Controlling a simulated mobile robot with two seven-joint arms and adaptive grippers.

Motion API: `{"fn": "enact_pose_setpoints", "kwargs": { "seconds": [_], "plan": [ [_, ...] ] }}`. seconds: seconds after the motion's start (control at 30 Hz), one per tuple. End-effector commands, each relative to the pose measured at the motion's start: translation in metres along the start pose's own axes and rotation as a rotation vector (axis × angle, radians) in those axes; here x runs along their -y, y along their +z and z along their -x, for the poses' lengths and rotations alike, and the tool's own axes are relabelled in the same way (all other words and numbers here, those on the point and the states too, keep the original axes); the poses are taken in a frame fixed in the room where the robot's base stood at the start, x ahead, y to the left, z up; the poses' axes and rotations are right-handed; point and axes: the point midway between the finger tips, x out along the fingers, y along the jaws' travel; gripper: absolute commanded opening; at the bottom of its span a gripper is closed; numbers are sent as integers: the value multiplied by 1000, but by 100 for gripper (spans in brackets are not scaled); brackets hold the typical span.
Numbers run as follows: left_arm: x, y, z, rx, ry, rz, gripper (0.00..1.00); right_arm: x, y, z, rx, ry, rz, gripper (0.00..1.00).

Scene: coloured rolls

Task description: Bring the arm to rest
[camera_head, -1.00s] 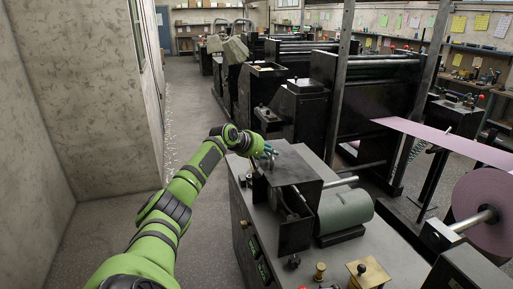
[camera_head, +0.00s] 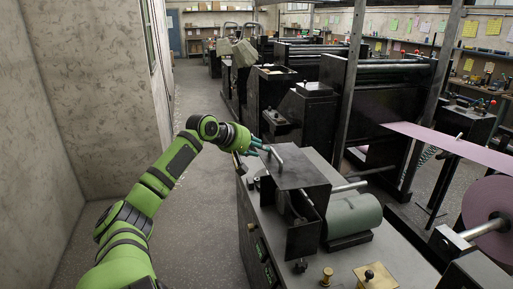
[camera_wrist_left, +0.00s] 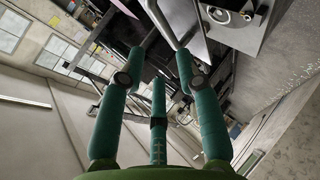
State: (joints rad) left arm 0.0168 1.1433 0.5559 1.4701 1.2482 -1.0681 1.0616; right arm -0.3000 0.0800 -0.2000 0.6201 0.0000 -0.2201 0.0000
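My left arm, green with dark joints, comes in from the lower left of the head view. Its gripper (camera_head: 262,145) hangs at the near machine's left side, beside a black box (camera_head: 305,178) with a bent metal handle (camera_head: 273,156). In the left wrist view the gripper (camera_wrist_left: 159,52) has three teal fingers standing apart, with nothing held between them. Metal bars show beyond the fingertips; whether a finger touches the handle I cannot tell. My right gripper is in neither view.
The near machine (camera_head: 395,247) carries a grey-green roller (camera_head: 352,214) and brass knobs. A pink roll (camera_head: 490,212) stands at the right, with a pink web (camera_head: 450,141) above. A wall (camera_head: 95,80) stands at the left; bare floor (camera_head: 205,215) lies between it and the machine.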

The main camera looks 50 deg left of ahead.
Motion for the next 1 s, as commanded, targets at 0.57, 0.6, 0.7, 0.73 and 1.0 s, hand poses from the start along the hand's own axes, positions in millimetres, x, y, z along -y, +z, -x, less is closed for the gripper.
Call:
{"fn": "enact_pose_setpoints", "kwargs": {
  "seconds": [0.57, 0.6, 0.7, 0.73, 1.0],
  "plan": [
    [0, 0, 1, -1, 0, 1, 34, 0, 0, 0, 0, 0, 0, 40],
    [1, 0, 0, -1, 0, 1, 34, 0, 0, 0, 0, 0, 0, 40],
    [15, 0, -8, -6, -17, -1, 34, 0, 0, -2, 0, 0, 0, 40],
    [24, 0, -14, -9, -27, -2, 34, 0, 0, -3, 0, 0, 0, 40],
    [187, 25, -90, -47, -231, -108, 34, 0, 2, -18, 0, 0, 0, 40]
  ]
}}
